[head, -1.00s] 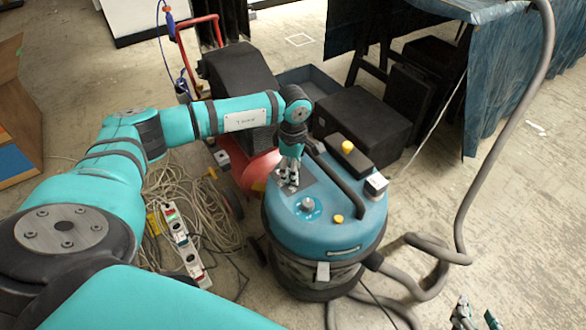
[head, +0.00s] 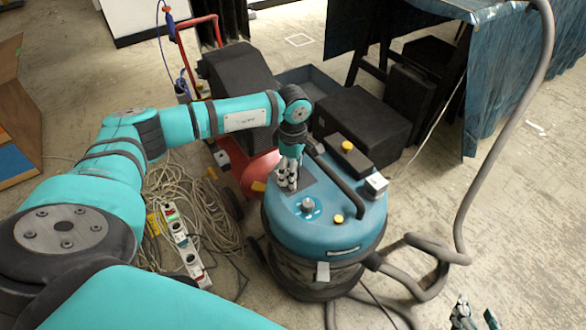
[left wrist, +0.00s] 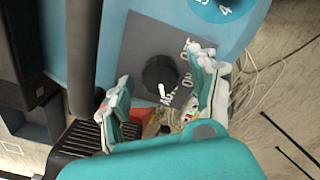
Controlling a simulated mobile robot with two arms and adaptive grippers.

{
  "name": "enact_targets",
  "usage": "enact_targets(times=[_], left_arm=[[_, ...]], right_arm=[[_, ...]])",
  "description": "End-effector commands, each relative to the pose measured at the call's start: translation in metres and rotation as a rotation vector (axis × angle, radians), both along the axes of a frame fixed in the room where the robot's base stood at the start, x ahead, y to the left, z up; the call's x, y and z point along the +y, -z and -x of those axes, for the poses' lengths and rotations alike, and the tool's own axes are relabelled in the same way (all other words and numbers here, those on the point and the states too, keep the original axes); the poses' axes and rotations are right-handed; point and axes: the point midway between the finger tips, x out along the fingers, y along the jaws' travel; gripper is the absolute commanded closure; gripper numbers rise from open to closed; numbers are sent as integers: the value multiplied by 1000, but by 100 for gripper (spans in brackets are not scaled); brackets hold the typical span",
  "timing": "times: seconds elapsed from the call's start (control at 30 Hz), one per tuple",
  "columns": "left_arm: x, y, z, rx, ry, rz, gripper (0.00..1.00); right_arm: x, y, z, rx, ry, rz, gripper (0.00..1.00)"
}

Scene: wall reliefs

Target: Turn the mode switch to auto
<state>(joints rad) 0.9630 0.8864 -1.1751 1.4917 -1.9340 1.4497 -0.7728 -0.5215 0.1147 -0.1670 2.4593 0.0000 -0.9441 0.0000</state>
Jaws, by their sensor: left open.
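The mode switch is a black round knob (left wrist: 160,72) with a white pointer line, on a dark grey panel (left wrist: 143,42) in the left wrist view. White lettering beside it is partly covered by a finger and hard to read. My left gripper (left wrist: 165,92) is open and empty, with one finger on each side of the knob; I cannot tell whether either touches it. In the head view my left gripper (head: 287,181) is over the panel (head: 318,192) on the blue vacuum's lid (head: 285,222) and hides the knob. My right gripper (head: 476,319) is open at the bottom right, partly cut off.
The lid also carries a grey dial (head: 308,204), yellow knobs (head: 339,219), a black handle (head: 339,180) and a white-topped box (head: 376,185). A grey hose (head: 490,160) rises at right. Cables (head: 190,205) and a power strip (head: 183,245) lie on the floor at left.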

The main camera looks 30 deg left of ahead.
Motion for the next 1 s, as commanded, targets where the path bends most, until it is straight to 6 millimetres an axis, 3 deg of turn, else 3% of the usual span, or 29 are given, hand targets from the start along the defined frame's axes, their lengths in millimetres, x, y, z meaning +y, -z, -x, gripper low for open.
enact_targets(times=[0.17, 0.7, 1.0], left_arm=[[0, -10, -1, -2, 0, 0, 39], [0, -109, -1, -2, 0, 1, 39], [0, -120, 0, 0, 0, 0, 39]], right_arm=[[0, -1, 0, -3, -1, 0, 60], [0, 0, 0, 0, 1, 1, 60], [0, 0, 0, 0, 1, 1, 60]])
